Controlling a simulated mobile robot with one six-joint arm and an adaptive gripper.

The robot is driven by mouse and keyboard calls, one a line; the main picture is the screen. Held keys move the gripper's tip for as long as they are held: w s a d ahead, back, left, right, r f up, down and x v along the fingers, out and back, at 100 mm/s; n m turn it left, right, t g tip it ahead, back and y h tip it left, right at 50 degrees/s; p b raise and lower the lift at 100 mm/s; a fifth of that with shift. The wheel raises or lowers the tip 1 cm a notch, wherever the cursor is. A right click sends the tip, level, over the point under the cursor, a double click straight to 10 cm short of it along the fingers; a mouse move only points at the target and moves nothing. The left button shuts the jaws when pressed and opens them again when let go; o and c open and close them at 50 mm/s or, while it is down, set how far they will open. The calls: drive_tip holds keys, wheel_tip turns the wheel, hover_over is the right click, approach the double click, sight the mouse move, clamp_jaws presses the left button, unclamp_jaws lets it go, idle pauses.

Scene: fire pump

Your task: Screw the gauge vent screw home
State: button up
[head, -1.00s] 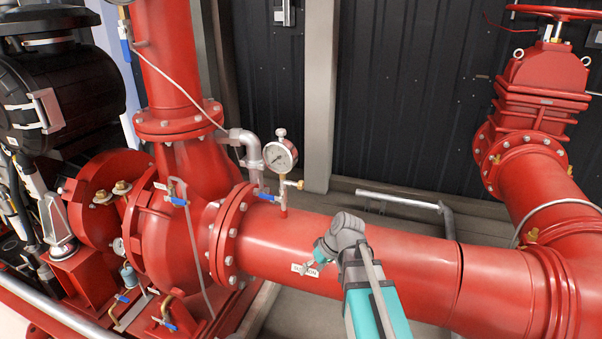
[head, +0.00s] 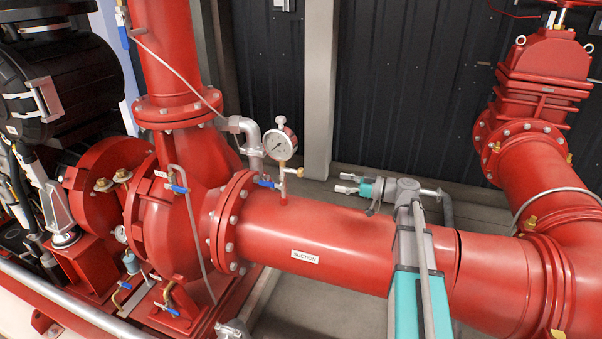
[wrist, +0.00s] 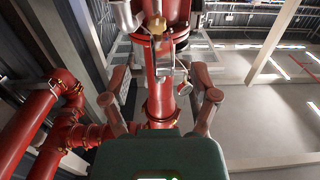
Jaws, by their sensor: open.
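The pressure gauge (head: 280,144) has a white dial and stands on a thin stem above the red suction pipe. A round grey knob (head: 281,121) sits on top of it, and a small brass fitting (head: 298,172) sticks out to the right below the dial. I cannot tell which of these is the vent screw. My gripper (head: 342,183) is open and empty, pointing left toward the gauge stem, with a clear gap between. In the wrist view my gripper's two fingers (wrist: 161,72) are spread apart; a brass piece (wrist: 155,24) shows ahead, above and between them.
The suction pipe (head: 335,235) runs below my arm. A blue-handled valve (head: 266,183) is left of the gauge stem. A red gate valve (head: 540,90) stands at right. The space between gripper and gauge is free.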

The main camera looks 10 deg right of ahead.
sight(303, 173)
drive_tip(key=shift+d+r, duration=0.3)
drive_tip(key=shift+w+a, duration=0.15)
drive_tip(key=shift+r+x, duration=0.15)
drive_tip(key=shift+x, duration=3.25)
drive_tip(key=shift+r+x, duration=0.1)
drive_tip(key=shift+x, duration=3.25)
clamp_jaws()
